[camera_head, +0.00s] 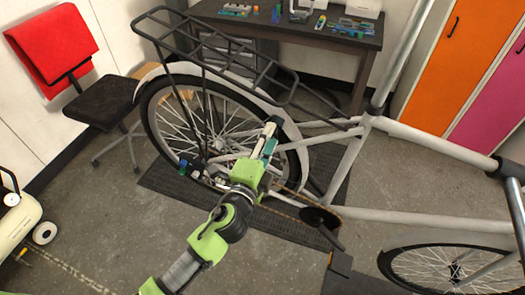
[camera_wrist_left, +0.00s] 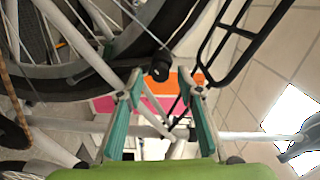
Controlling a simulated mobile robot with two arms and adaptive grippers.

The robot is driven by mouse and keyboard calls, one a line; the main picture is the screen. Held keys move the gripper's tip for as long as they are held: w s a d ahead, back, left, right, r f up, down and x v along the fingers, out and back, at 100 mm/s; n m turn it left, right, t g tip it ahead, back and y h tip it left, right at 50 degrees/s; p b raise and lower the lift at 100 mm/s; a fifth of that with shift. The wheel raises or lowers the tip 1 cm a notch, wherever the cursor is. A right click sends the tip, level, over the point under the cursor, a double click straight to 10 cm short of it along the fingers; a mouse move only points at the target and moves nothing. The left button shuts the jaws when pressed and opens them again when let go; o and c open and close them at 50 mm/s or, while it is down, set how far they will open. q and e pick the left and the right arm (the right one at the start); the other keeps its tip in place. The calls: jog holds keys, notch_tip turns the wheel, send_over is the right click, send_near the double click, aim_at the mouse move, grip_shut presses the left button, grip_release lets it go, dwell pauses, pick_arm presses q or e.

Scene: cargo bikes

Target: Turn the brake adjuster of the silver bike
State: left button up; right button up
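The silver bike (camera_head: 345,165) stands with its rear wheel at the left and a black rack over it. My left gripper (camera_head: 270,133) reaches up beside the rear wheel, over the frame tubes. In the left wrist view the two green fingers (camera_wrist_left: 162,88) stand apart. A short black knob-like part (camera_wrist_left: 160,68) shows in line with the gap, near the tyre. I cannot tell whether it is the brake adjuster or how far ahead it is. No contact shows. Small blue parts (camera_head: 183,165) sit near the wheel's hub. The right gripper is not seen.
A dark workbench (camera_head: 330,38) with tools stands behind the bike. A red and black chair (camera_head: 100,100) is at the left, and a cream tank with wheels (camera_head: 18,225) is at the lower left. Orange and magenta lockers (camera_head: 450,60) stand at the right. A dark mat (camera_head: 165,185) lies under the bike.

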pick_arm(q)
jog(key=v, duration=1.1)
jog(key=shift+s, duration=0.15)
jog(key=s+a+f+n+g+y+b, duration=0.1)
jog(key=s+a+f+n+g+b, duration=0.15)
jog(key=f, duration=1.15)
jog(key=s+a+f+n+g+y+b, duration=0.2)
jog(key=a+f+n+g, duration=0.15)
jog(key=f, duration=1.15)
jog(key=s+a+f+n+g+y+b, duration=0.1)
jog(key=s+a+f+n+g+b, duration=0.2)
jog(key=f, duration=1.1)
jog(key=s+a+f+n+g+y+b, duration=0.15)
jog(key=s+a+f, duration=0.25)
jog(key=s+f, duration=0.45)
jog(key=s+a+f+n+g, duration=0.2)
jog(key=s+a+f+n, duration=0.15)
jog(key=s+f, duration=0.55)
jog(key=s+a+f+n+g+b, duration=0.1)
jog(key=s+f+n+g, duration=0.1)
jog(key=s+f, duration=0.2)
jog(key=s+a+f+n+g+b, duration=0.1)
jog(key=s+f, duration=0.3)
jog(key=s, duration=0.6)
jog(key=shift+s+a+f+n+g, duration=0.3)
jog(key=shift+s+a+n+g, duration=0.05)
jog(key=shift+a+n, duration=0.15)
